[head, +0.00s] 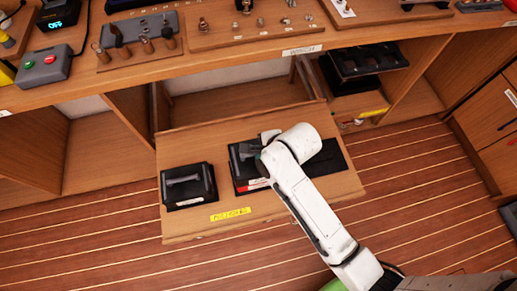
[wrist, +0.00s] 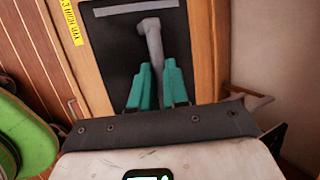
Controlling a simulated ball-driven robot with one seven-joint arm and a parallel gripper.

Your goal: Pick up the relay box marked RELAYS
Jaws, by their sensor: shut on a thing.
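Two black boxes with grey bar handles sit on a pulled-out wooden tray. The right box (head: 243,181) has a similar label, partly covered by my arm. I cannot read either label, so I cannot tell which says RELAYS. My gripper (head: 262,158) is at the right box, its fingers mostly hidden in the head view. In the wrist view my gripper (wrist: 158,88) has its teal fingers shut on the right box's grey handle (wrist: 152,40), above a black surface.
The wooden tray (head: 290,205) has a yellow label (head: 230,214) at its front. A black mat (head: 343,170) lies right of the held box. The workbench (head: 240,60) above carries tools and a grey control box (head: 43,66). Open floor (head: 90,240) lies in front.

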